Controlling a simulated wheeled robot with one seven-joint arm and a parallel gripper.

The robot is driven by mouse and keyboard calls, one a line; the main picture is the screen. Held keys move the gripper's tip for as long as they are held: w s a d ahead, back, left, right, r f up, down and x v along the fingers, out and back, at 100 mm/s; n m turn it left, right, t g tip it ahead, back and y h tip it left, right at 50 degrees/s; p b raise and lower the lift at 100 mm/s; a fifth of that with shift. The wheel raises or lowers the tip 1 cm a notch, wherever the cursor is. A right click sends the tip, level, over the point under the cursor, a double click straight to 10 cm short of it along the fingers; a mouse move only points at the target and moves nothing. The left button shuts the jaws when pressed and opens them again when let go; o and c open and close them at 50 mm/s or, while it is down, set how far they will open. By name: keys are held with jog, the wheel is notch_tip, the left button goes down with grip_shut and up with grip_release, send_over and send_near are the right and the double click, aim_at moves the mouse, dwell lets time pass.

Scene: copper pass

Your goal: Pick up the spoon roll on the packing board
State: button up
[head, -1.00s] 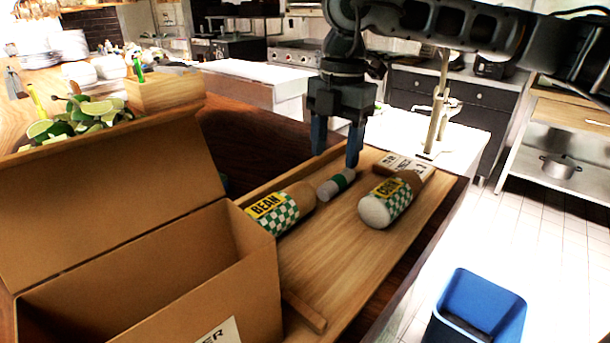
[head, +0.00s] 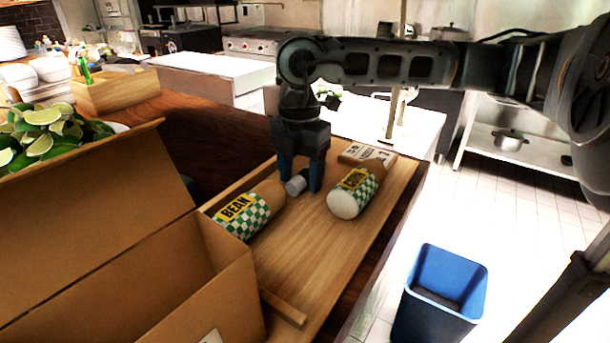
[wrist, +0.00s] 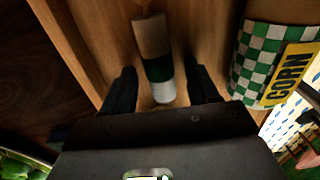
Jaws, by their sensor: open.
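The spoon roll is a small cylinder with a brown end, a dark green band and a white end. In the wrist view the spoon roll (wrist: 155,58) lies on the packing board between my open fingers, with a gap on each side. In the head view the spoon roll (head: 296,185) is partly hidden behind a finger. My gripper (head: 300,183) is open and low over the wooden packing board (head: 315,240), its fingertips on either side of the roll. The gripper also shows in the wrist view (wrist: 160,88).
A BEAN bottle (head: 248,212) lies left of the roll and a CORN bottle (head: 356,188) lies right of it. A small labelled block (head: 366,153) sits at the board's far end. An open cardboard box (head: 190,280) stands at the near left. A blue bin (head: 440,295) is on the floor.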

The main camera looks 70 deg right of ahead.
grip_shut()
dwell(0.4)
jog(key=shift+r, duration=0.1)
